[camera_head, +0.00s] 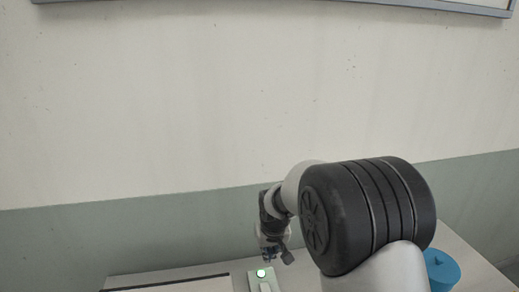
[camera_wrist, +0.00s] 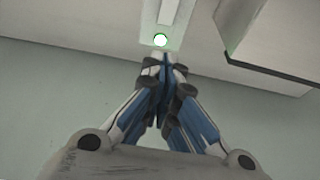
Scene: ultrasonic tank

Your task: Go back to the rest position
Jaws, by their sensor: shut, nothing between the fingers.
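My gripper (camera_wrist: 165,62) is shut with nothing between its fingers. I cannot tell whether the tips touch the panel. In the head view my gripper (camera_head: 270,258) points down at the back of the table, just above the lit green button (camera_head: 261,273). My arm hides part of the table to the right.
A pale table (camera_head: 465,262) stands against the wall. A flat box-like unit (camera_head: 175,284) with a dark edge is left of the button; a boxy edge (camera_wrist: 270,35) shows in the wrist view. A blue cylindrical container (camera_head: 441,271) stands at the right. The space above the table's left is clear.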

